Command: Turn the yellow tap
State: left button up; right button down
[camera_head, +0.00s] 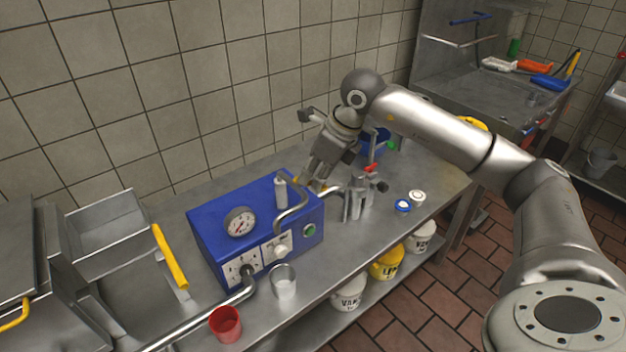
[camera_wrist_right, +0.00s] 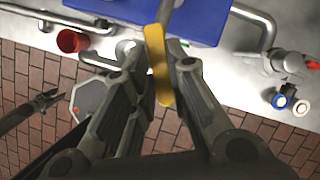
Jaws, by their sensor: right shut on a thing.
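The yellow tap handle (camera_wrist_right: 157,65) is a long narrow bar in the right wrist view, at the edge of the blue machine (camera_wrist_right: 190,12). My right gripper (camera_wrist_right: 160,55) is shut on it, one finger on each side. In the head view my right gripper (camera_head: 318,178) points down at the back right corner of the blue machine (camera_head: 215,212). Only a small bit of yellow shows beside its fingers there. A dark gripper, apparently my left (camera_wrist_right: 50,98), shows at the left edge of the right wrist view; its jaw opening is unclear.
A metal fitting (camera_head: 357,195) with a red part stands right of the machine, near two small lids (camera_head: 403,206). A metal cup (camera_head: 283,282) and red cup (camera_head: 225,323) stand in front. The tiled wall is close behind.

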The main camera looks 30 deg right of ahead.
jog(key=shift+w+d+r+n+g+y, duration=0.1)
jog(key=shift+w+d+n+g+y, duration=0.45)
jog(key=shift+n, duration=1.5)
jog(key=shift+w+d+f+n+g+y, duration=0.15)
jog(key=shift+w+n+g, duration=0.65)
jog(key=shift+n, duration=1.3)
jog(key=shift+w+d+r+n+g+y, duration=0.15)
jog(key=shift+w+d+n+g+y, duration=0.35)
jog(key=shift+n, duration=1.55)
jog(key=shift+a+g, duration=0.25)
jog(key=c, duration=1.4)
grip_release()
jog(key=v, duration=1.2)
jog(key=shift+w+a, duration=0.1)
jog(key=shift+a, duration=0.05)
